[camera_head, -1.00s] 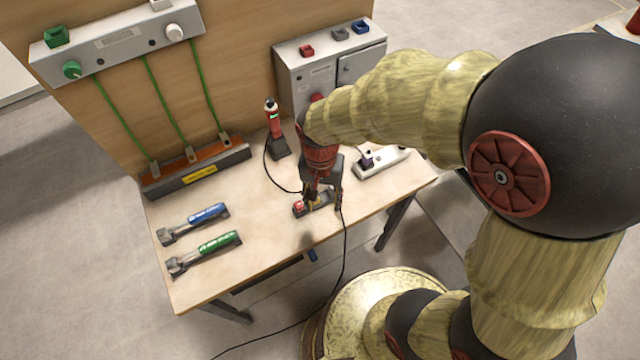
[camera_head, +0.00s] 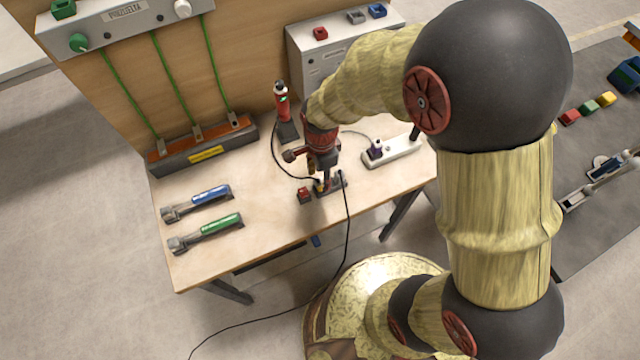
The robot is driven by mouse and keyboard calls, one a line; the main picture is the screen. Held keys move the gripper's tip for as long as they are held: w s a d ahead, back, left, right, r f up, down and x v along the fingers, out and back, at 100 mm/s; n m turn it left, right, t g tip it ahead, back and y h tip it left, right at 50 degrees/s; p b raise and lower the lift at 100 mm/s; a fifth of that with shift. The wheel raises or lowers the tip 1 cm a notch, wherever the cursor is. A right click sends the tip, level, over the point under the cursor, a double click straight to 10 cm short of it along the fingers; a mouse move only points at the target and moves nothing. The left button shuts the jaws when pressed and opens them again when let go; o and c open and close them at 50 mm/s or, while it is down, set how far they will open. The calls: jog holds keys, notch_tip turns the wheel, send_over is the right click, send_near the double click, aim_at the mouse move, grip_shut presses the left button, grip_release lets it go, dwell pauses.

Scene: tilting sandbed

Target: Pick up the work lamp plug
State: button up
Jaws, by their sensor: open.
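The red work lamp (camera_head: 281,98) stands upright on a black base near the back of the bench. Its black cord curves down toward a small dark socket block (camera_head: 331,188) with a red switch at its left end. A small yellow plug (camera_head: 321,186) sits on this block where the cord seems to end; it is partly hidden under my gripper. My gripper (camera_head: 322,176) is open, pointing down just over the plug. Whether the fingers touch the plug cannot be told.
A white power strip (camera_head: 405,147) with a purple plug (camera_head: 376,149) lies to the right. Blue-handled (camera_head: 210,196) and green-handled (camera_head: 220,224) tools lie at front left. A second black cable (camera_head: 349,225) runs from the block to the floor. The front middle of the bench is clear.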

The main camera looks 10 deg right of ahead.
aim_at(320, 179)
notch_tip(320, 179, down, 4)
jog(key=shift+w+a+f+b, duration=0.1)
jog(key=shift+a+f+b, duration=0.05)
jog(key=shift+b, duration=0.3)
jog(key=shift+c, duration=1)
grip_shut()
